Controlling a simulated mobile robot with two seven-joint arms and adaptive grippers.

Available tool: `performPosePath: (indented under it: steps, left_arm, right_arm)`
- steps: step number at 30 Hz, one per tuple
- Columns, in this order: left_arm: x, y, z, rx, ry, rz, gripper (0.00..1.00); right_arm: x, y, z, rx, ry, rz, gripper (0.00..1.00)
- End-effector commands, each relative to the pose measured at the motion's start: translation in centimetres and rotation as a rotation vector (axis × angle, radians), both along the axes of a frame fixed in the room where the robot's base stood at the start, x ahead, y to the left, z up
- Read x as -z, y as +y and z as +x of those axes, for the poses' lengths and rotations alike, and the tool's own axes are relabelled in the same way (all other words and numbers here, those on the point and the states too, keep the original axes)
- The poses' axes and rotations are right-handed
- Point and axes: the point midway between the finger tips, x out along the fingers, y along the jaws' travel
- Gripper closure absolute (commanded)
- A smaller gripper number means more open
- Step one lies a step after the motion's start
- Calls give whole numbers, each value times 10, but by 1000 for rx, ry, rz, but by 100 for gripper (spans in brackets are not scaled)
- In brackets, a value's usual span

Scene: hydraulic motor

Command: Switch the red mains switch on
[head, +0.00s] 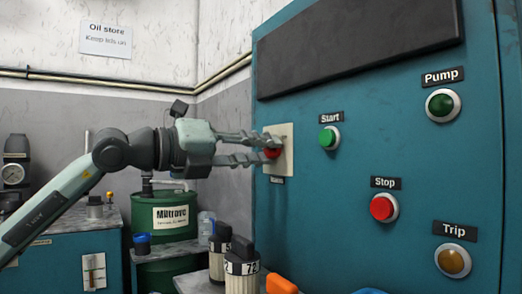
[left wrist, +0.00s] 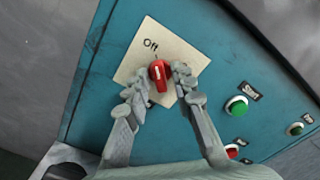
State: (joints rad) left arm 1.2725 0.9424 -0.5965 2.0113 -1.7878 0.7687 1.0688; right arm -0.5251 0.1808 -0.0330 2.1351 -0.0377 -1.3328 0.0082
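The red mains switch (left wrist: 159,80) is a rotary knob on a cream plate (left wrist: 151,42) marked "Off". Its narrow grip lines up roughly with the "Off" mark in the left wrist view. In the head view the switch (head: 272,152) sits at the left of the teal cabinet front, partly hidden by my fingers. My left gripper (head: 268,147) is at the plate, its fingers apart on either side of the knob. It also shows in the left wrist view (left wrist: 160,82), open around the knob; I cannot tell whether either finger touches it. My right gripper is not in view.
On the teal cabinet (head: 330,210), right of the switch, are a green Start button (head: 328,138), a red Stop button (head: 383,207), a green Pump lamp (head: 441,105) and an amber Trip lamp (head: 452,261). Below stand a green drum (head: 150,240) and black-topped containers (head: 242,268).

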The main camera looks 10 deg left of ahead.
Motion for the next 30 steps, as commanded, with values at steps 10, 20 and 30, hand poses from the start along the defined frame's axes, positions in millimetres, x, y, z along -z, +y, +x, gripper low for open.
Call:
performPosePath:
  steps: [10, 20, 30]
  left_arm:
    - [2, 0, 0, 1, -29, 30, 100]
    - [3, -1, 0, 1, -184, 185, 100]
    - [2, 0, 0, 1, -411, 414, 100]
  right_arm:
    - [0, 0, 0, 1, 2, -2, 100]
    - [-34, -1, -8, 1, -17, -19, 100]
    - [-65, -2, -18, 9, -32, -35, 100]
